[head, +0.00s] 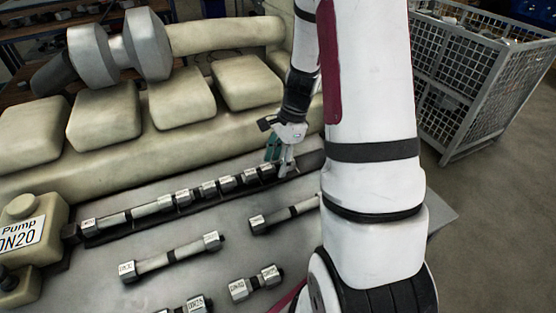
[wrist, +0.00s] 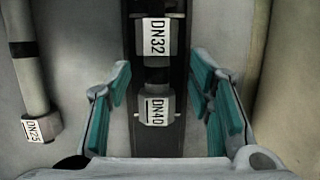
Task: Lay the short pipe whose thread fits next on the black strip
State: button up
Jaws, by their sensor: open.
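The black strip (head: 309,161) runs from the pump (head: 28,232) marked DN20 up to the right, with a row of pipes on it. At the row's right end, a short pipe lies along the strip; in the wrist view its ends read DN32 and DN40, and the DN40 end (wrist: 155,108) is nearer me. My gripper (head: 280,160) is over this end of the row. In the wrist view my gripper (wrist: 160,103) is open, its teal fingers either side of the short pipe with gaps on both sides.
Loose pipes lie on the grey table (head: 215,262): a longer one (head: 165,260), a short one (head: 255,283), one at the bottom edge (head: 187,306), and one (head: 285,213) partly behind my arm. The cream engine block (head: 215,130) stands behind the strip. A wire cage (head: 480,85) is at right.

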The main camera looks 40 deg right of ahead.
jog(key=v, duration=1.2)
jog(key=shift+s, duration=0.1)
dwell(0.4)
